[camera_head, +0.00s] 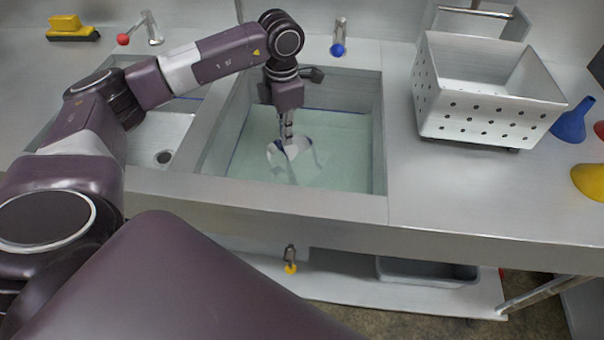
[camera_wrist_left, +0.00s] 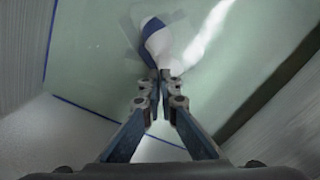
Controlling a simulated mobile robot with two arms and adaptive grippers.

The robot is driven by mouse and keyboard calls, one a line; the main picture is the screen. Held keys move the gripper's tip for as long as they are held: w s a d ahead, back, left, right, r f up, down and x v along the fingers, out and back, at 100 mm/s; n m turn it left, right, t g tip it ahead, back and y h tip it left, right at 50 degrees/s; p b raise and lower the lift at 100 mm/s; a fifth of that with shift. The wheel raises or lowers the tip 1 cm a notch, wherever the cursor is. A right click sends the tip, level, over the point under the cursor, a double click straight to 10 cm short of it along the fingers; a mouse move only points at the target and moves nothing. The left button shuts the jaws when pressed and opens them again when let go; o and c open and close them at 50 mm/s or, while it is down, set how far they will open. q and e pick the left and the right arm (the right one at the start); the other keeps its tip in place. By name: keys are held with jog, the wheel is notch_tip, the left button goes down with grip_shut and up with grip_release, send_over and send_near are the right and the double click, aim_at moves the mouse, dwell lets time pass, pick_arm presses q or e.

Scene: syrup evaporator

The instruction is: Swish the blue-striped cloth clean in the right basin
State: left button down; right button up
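The blue-striped cloth (camera_head: 290,151) is a small white bundle with a dark blue patch, hanging at the water in the right basin (camera_head: 377,130). In the left wrist view the cloth (camera_wrist_left: 157,40) shows white and blue just beyond the fingertips. My left gripper (camera_head: 287,138) points down into the right basin. Its fingers (camera_wrist_left: 164,80) are closed together on the cloth's gathered end. The basin holds pale greenish water. How deep the cloth sits in it is hard to tell. My right gripper is not in view.
A left basin (camera_head: 183,127) with a drain lies under my left arm. A blue-knobbed tap (camera_head: 339,38) stands behind the right basin, a red-knobbed one (camera_head: 150,28) further left. A white perforated crate (camera_head: 480,118) stands right of the basin.

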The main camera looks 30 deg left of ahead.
pick_arm(q)
jog(key=w+d+r+p, duration=0.1)
jog(key=d+r+p, duration=0.1)
jog(key=r+p, duration=1)
jog(key=d+r+p, duration=0.2)
jog(key=r+p, duration=1.1)
jog(key=r, duration=1)
jog(key=shift+w, duration=0.35)
jog(key=shift+r, duration=0.15)
